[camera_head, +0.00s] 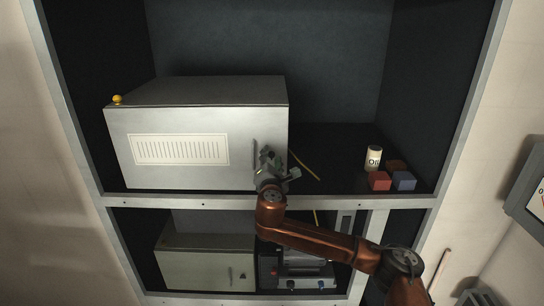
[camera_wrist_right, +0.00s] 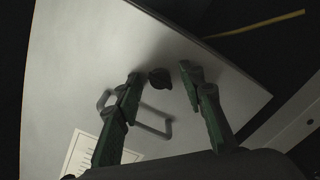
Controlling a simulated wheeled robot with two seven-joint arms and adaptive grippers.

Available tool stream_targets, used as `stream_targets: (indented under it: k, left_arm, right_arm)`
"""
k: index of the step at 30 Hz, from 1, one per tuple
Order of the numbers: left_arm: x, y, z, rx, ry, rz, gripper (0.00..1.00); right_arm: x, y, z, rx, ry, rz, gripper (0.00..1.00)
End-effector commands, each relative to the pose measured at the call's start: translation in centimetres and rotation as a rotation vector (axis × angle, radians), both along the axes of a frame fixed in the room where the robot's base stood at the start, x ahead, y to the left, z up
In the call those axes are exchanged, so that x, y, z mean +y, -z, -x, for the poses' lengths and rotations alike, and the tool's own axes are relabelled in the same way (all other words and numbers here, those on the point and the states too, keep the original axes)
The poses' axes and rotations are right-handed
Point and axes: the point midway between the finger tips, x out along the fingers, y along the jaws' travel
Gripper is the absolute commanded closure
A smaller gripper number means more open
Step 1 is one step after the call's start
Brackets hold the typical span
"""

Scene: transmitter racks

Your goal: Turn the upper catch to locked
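A pale cabinet (camera_head: 180,120) with a slotted vent stands on the upper shelf. A small dark catch knob (camera_wrist_right: 160,79) shows on its door in the wrist view, beside a U-shaped handle (camera_wrist_right: 156,128). In the head view the handle (camera_head: 254,150) shows, but the catch is hidden behind my right gripper (camera_head: 272,160). In the wrist view my right gripper (camera_wrist_right: 163,75) is open, its dark fingers on either side of the catch and apart from it. One finger crosses in front of the handle. My left gripper is not in view.
A labelled can (camera_head: 374,158), a red block (camera_head: 380,181) and a blue block (camera_head: 403,181) stand right on the upper shelf. A lower cabinet (camera_head: 205,269) has its own catch (camera_head: 242,275). A yellow knob (camera_head: 117,100) sits on the upper cabinet's top left.

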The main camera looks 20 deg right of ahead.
Motion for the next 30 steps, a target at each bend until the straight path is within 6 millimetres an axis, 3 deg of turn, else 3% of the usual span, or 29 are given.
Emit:
stream_targets:
  k: [5,21,30]
  left_arm:
    - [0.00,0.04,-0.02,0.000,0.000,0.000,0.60]
    - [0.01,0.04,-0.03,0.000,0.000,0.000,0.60]
    - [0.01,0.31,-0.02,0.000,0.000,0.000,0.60]
  right_arm:
    - [0.02,0.06,0.01,0.000,0.000,0.000,0.64]
    - [-0.04,0.07,0.02,0.001,0.001,0.000,1.00]
    - [-0.04,0.20,0.01,-0.004,0.001,-0.018,1.00]
